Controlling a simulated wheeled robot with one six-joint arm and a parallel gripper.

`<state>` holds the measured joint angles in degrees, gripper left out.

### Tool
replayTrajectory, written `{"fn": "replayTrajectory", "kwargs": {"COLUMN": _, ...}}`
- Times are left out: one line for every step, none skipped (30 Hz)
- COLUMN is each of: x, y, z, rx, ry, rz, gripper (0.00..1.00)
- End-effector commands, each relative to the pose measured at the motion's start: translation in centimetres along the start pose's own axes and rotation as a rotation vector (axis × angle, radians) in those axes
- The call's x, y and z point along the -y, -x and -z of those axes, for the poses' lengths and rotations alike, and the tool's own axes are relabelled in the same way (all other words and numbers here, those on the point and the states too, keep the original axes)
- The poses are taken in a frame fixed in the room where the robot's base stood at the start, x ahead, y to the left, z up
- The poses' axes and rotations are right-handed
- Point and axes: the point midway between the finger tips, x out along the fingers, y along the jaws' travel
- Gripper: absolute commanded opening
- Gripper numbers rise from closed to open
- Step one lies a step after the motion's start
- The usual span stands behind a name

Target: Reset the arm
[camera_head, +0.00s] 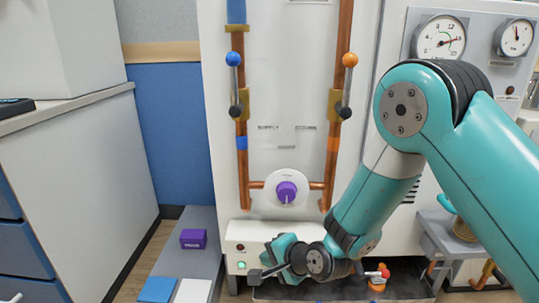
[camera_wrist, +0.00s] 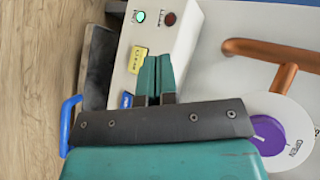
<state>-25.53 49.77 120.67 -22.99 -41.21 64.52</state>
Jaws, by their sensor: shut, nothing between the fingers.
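My arm reaches down from the right in the head view, bent at a teal elbow. My gripper (camera_head: 262,274) is low, in front of the white control box (camera_head: 240,235) with a lit green light. In the wrist view my gripper (camera_wrist: 158,62) shows two teal fingers pressed together, empty, beside the control box face (camera_wrist: 165,35). The box carries a green light, a dark red button and yellow and blue labels. The purple knob (camera_head: 286,192) on its white disc is above my gripper in the head view; it also shows in the wrist view (camera_wrist: 268,135).
Copper pipes (camera_head: 345,60) carry a blue-ball lever (camera_head: 233,60) and an orange-ball lever (camera_head: 350,60). Gauges (camera_head: 440,37) are at upper right. A purple block (camera_head: 193,239) lies on a grey ledge at left, with blue (camera_head: 157,289) and white blocks nearer. A white cabinet (camera_head: 80,180) stands left.

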Motion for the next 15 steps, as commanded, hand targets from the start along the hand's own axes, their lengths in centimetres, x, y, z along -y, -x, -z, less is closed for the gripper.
{"fn": "replayTrajectory", "kwargs": {"x": 2.8, "y": 3.0, "z": -0.1, "rx": 0.026, "ry": 0.085, "rz": -0.031, "gripper": 0.00}}
{"fn": "replayTrajectory", "kwargs": {"x": 3.8, "y": 4.5, "z": -0.4, "rx": 0.047, "ry": 0.140, "rz": -0.056, "gripper": 0.00}}
{"fn": "replayTrajectory", "kwargs": {"x": 4.9, "y": 6.5, "z": -0.7, "rx": 0.075, "ry": 0.214, "rz": -0.089, "gripper": 0.00}}
{"fn": "replayTrajectory", "kwargs": {"x": 5.7, "y": 8.2, "z": -1.0, "rx": 0.097, "ry": 0.270, "rz": -0.113, "gripper": 0.00}}
{"fn": "replayTrajectory", "kwargs": {"x": 6.3, "y": 9.8, "z": -1.3, "rx": 0.121, "ry": 0.325, "rz": -0.136, "gripper": 0.00}}
{"fn": "replayTrajectory", "kwargs": {"x": 7.1, "y": 12.1, "z": -1.8, "rx": 0.154, "ry": 0.401, "rz": -0.165, "gripper": 0.00}}
{"fn": "replayTrajectory", "kwargs": {"x": 7.5, "y": 13.9, "z": -2.1, "rx": 0.180, "ry": 0.459, "rz": -0.186, "gripper": 0.00}}
{"fn": "replayTrajectory", "kwargs": {"x": 7.9, "y": 15.7, "z": -2.5, "rx": 0.207, "ry": 0.515, "rz": -0.208, "gripper": 0.00}}
{"fn": "replayTrajectory", "kwargs": {"x": 8.3, "y": 18.1, "z": -3.1, "rx": 0.244, "ry": 0.591, "rz": -0.234, "gripper": 0.00}}
{"fn": "replayTrajectory", "kwargs": {"x": 8.4, "y": 19.8, "z": -3.5, "rx": 0.272, "ry": 0.646, "rz": -0.252, "gripper": 0.00}}
{"fn": "replayTrajectory", "kwargs": {"x": 8.5, "y": 21.6, "z": -3.9, "rx": 0.299, "ry": 0.699, "rz": -0.270, "gripper": 0.00}}
{"fn": "replayTrajectory", "kwargs": {"x": 8.4, "y": 23.6, "z": -4.4, "rx": 0.335, "ry": 0.765, "rz": -0.292, "gripper": 0.00}}
{"fn": "replayTrajectory", "kwargs": {"x": 8.4, "y": 25.1, "z": -4.8, "rx": 0.360, "ry": 0.810, "rz": -0.307, "gripper": 0.00}}
{"fn": "replayTrajectory", "kwargs": {"x": 8.2, "y": 26.4, "z": -5.1, "rx": 0.384, "ry": 0.852, "rz": -0.320, "gripper": 0.00}}
{"fn": "replayTrajectory", "kwargs": {"x": 8.0, "y": 28.1, "z": -5.6, "rx": 0.415, "ry": 0.905, "rz": -0.336, "gripper": 0.00}}
